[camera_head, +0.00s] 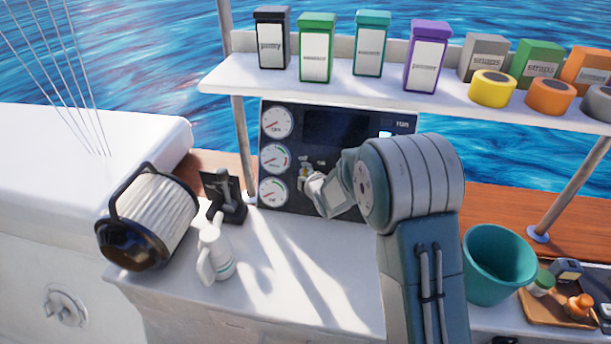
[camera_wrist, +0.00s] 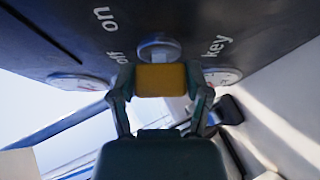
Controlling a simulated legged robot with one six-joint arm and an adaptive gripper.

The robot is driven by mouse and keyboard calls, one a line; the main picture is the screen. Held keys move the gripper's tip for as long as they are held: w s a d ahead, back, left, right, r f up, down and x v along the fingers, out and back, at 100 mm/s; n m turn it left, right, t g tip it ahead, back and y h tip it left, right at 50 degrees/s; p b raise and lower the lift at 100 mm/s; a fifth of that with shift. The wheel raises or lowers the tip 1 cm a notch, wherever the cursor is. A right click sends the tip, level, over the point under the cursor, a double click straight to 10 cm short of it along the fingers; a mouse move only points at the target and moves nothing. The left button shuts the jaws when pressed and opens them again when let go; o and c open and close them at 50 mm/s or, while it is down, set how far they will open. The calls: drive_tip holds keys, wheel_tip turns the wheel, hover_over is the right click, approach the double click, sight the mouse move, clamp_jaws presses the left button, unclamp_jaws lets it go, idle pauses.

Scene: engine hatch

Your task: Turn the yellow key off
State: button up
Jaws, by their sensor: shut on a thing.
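The yellow key (camera_wrist: 161,80) sits in a round metal lock (camera_wrist: 158,49) on the dark control panel (camera_wrist: 60,30). In the wrist view, "on", "off" and "key" are printed around the lock. My gripper (camera_wrist: 161,84) is shut on the key's head, one finger at each side. In the head view, my gripper (camera_head: 308,180) reaches the panel just right of the gauges, and a small bit of yellow shows there. The key's exact angle is hard to read, as my fingers cover its sides.
Three round gauges (camera_head: 274,158) line the panel's left side. A teal bucket (camera_head: 498,268) is at right. A shelf (camera_head: 300,92) with canisters hangs above.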

drive_tip(key=shift+f, duration=0.2)
drive_tip(key=o, duration=1.1)
drive_tip(key=shift+a, duration=0.1)
drive_tip(key=shift+c, duration=0.2)
drive_tip(key=shift+o, duration=0.5)
drive_tip(key=shift+a, duration=0.1)
drive_tip(key=shift+r, duration=0.1)
drive_tip(key=shift+s, duration=0.1)
drive_tip(key=v, duration=1.1)
drive_tip(key=shift+s, duration=0.3)
drive_tip(key=shift+r, duration=0.15)
